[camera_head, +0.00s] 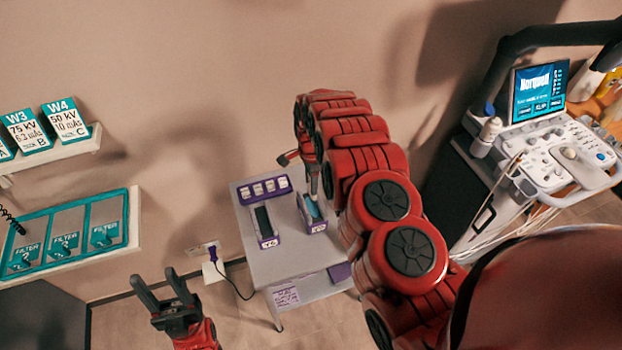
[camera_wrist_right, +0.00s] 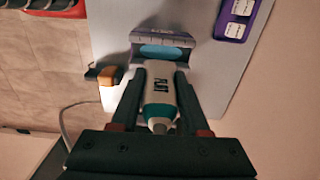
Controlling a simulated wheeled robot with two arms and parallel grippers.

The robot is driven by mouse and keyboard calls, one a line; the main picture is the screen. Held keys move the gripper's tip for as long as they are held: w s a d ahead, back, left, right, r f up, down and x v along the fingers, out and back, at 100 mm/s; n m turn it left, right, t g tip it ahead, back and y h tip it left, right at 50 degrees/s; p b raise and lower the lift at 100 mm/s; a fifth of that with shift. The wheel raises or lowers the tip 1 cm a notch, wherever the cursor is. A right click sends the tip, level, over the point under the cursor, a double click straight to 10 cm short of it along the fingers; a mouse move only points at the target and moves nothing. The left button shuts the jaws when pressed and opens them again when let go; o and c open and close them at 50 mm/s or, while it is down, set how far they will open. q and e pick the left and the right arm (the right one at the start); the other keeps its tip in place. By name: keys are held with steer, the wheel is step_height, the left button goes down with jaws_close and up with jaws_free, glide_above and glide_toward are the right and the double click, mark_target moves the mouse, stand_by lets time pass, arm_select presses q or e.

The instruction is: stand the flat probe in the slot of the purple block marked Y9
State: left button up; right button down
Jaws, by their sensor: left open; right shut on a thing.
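The flat probe (camera_wrist_right: 160,88) is a pale grey handle marked FLAT with a wide light-blue head. My right gripper (camera_wrist_right: 160,95) is shut on its handle. The head lies over a purple-and-grey block (camera_wrist_right: 163,37) in the right wrist view; I cannot tell whether it is in the slot. In the head view this block (camera_head: 313,227) is at the table's right, under my right gripper (camera_head: 328,190). A second purple block (camera_head: 266,241) with a dark slot stands to its left. I cannot read either label surely. My left gripper (camera_head: 164,292) is open and empty, left of the table.
A purple rack (camera_head: 264,188) with several white pieces lies at the table's back. An orange-and-black item (camera_wrist_right: 105,75) is near the table edge in the wrist view. A console (camera_head: 560,150) stands right. Filter panel (camera_head: 70,235) and shelf (camera_head: 60,155) are left.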

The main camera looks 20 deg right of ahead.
steer(key=shift+w+f+b, duration=0.15)
steer(key=shift+f+b, duration=0.15)
steer(key=shift+f, duration=0.6)
steer(key=shift+f+b, duration=0.5)
steer(key=shift+f, duration=0.35)
steer(key=shift+f+b, duration=0.8)
steer(key=shift+f, duration=0.6)
steer(key=shift+f, duration=0.3)
steer(key=shift+c, duration=1.6)
jaws_free()
